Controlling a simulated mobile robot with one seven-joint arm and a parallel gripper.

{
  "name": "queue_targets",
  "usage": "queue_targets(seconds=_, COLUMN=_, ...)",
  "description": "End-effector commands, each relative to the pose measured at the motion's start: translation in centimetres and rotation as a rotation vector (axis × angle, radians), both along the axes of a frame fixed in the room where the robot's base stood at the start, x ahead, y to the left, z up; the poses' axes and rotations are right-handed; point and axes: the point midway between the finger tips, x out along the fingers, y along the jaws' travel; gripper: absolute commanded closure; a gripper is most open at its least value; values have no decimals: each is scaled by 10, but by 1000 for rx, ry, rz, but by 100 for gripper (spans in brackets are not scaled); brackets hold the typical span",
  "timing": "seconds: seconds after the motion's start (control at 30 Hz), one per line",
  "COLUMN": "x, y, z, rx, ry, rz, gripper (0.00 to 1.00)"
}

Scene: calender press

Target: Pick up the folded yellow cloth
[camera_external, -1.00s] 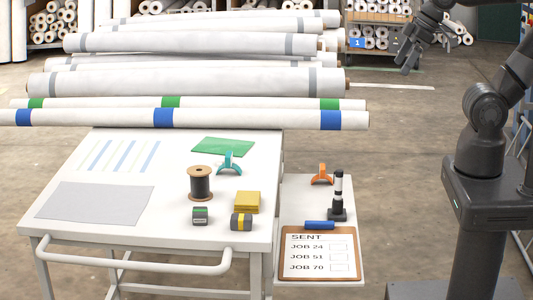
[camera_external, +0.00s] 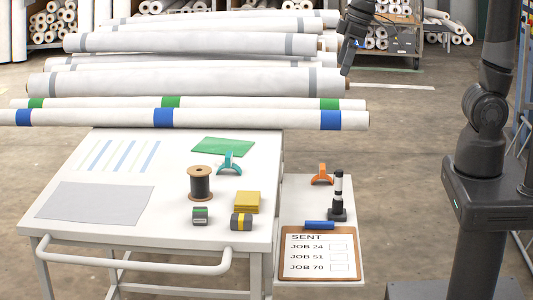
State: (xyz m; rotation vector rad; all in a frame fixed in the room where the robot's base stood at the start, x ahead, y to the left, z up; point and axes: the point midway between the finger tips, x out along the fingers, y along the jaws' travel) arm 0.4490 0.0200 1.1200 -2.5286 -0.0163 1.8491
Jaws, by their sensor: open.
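The folded yellow cloth (camera_external: 247,202) lies flat on the right part of the white cart top, near its right edge. A small dark block with a yellow band (camera_external: 241,222) sits just in front of it, close to it. My gripper (camera_external: 347,62) is open and empty, pointing down, high above and well behind the cloth, by the right ends of the white rolls.
A lower side shelf holds an orange tool (camera_external: 322,174), a black-and-white stamp (camera_external: 338,197) and a clipboard (camera_external: 320,255). Long rolls (camera_external: 190,118) lie behind.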

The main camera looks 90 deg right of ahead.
Motion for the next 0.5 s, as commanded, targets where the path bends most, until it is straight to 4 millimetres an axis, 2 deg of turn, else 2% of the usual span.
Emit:
queue_targets(seconds=0.03, x=16, y=3, z=-7, rx=0, ry=22, rz=1, gripper=0)
queue_targets(seconds=0.27, x=82, y=17, z=-42, rx=1, ry=95, rz=2, gripper=0)
queue_targets(seconds=0.5, x=145, y=32, z=-97, rx=-2, ry=172, rz=1, gripper=0)
